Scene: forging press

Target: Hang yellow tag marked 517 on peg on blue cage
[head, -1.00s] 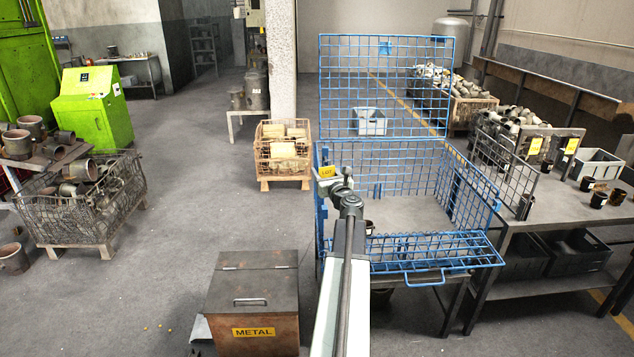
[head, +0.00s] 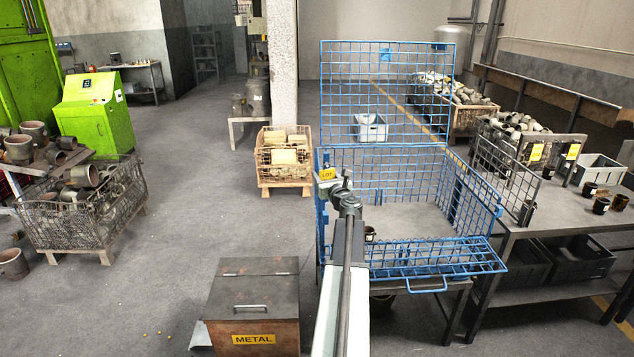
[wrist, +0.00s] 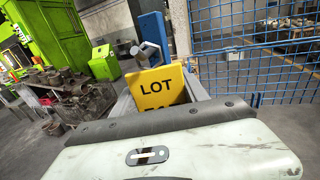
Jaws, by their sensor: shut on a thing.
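A yellow tag (head: 327,174) marked LOT is held upright in my gripper (head: 340,186). It also shows in the wrist view (wrist: 156,88), where the number below LOT is mostly hidden, so I cannot read it in full. My gripper (wrist: 158,98) is shut on the tag's lower part. The blue wire cage (head: 388,95) stands on a table, and the tag is by its left front corner. In the wrist view, a blue upright (wrist: 153,28) stands just beyond the tag. A small grey metal piece (wrist: 143,52) is in front of it; I cannot tell whether it is the peg.
A metal box labelled METAL (head: 252,290) stands on the floor to the left of my arm. Two other yellow tags (head: 536,152) are at the right bench (head: 525,228). A wire crate (head: 284,172) stands behind.

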